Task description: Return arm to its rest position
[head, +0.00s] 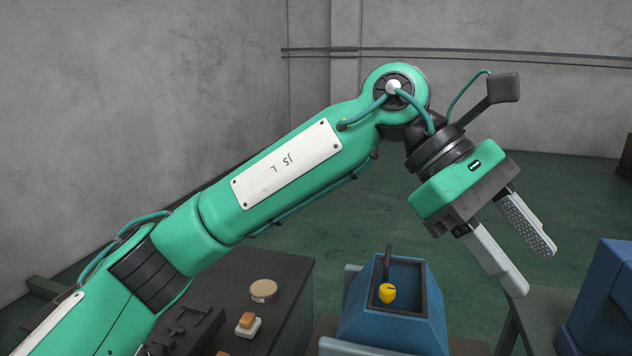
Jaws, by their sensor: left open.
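My left arm, green with dark joints, comes in from the lower left and reaches up across the middle of the head view. Its elbow-like bend is at the upper centre, and the wrist turns down to the right. My left gripper (535,272) is open, with its two grey fingers apart and nothing between them. It hangs in the air to the upper right of a blue machine housing (392,332). My right gripper is out of view.
The blue housing has a dark-rimmed opening with a yellow part (387,293) and a dark upright rod. A dark bench (290,285) at lower left bears a round tan disc (263,290) and an orange-and-white block (247,323). Another blue machine (605,310) stands at right. Green floor lies behind.

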